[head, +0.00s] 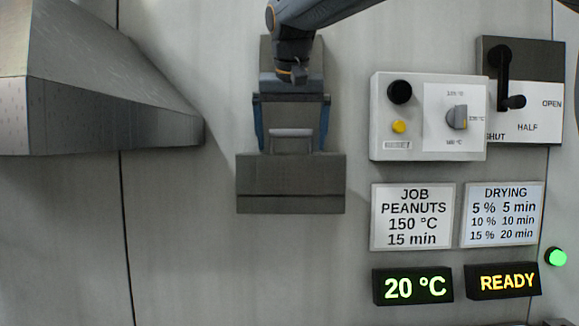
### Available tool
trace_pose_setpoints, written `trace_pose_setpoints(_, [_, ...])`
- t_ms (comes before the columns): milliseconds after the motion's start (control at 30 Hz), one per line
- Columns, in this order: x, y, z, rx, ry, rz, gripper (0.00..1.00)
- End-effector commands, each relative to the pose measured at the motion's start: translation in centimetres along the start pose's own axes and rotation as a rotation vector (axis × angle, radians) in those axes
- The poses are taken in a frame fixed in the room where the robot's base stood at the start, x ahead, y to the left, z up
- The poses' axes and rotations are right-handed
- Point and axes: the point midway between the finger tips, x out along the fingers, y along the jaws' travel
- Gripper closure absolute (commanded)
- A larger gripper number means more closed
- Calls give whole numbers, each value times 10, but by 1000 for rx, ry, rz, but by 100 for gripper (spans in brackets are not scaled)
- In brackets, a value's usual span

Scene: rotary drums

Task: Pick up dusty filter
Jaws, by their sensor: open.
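A dark grey box-like housing (290,185) is on the pale wall in the head view, left of the control panel. A light grey bar handle (291,132) shows just above its top edge, probably belonging to the dusty filter; the filter's body cannot be told apart clearly from the housing. My gripper (292,147) comes from above, with its two blue fingers spread wide, one on each side of the handle. The fingers are apart from the handle and nothing is held. How deep the fingertips reach is unclear.
A large metal hood (90,85) juts out at upper left. Right of the housing are a control box (429,150) with a knob, a lever plate (540,125), a job sign (412,216), a drying sign (502,214), a "20 °C" display (412,287) and a "READY" display (503,281).

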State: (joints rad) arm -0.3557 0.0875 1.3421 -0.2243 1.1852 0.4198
Motion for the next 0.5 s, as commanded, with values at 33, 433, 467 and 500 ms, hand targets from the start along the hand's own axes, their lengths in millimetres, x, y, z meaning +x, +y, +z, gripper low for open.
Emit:
trace_pose_setpoints(33, [0,0,0,0,0,0,0])
trace_pose_setpoints(433, [0,-1,0,-1,0,-1,51])
trace_pose_setpoints(467, [0,-1,0,-1,0,-1,56])
trace_pose_setpoints(500, [-1,-1,0,-1,1,-1,56])
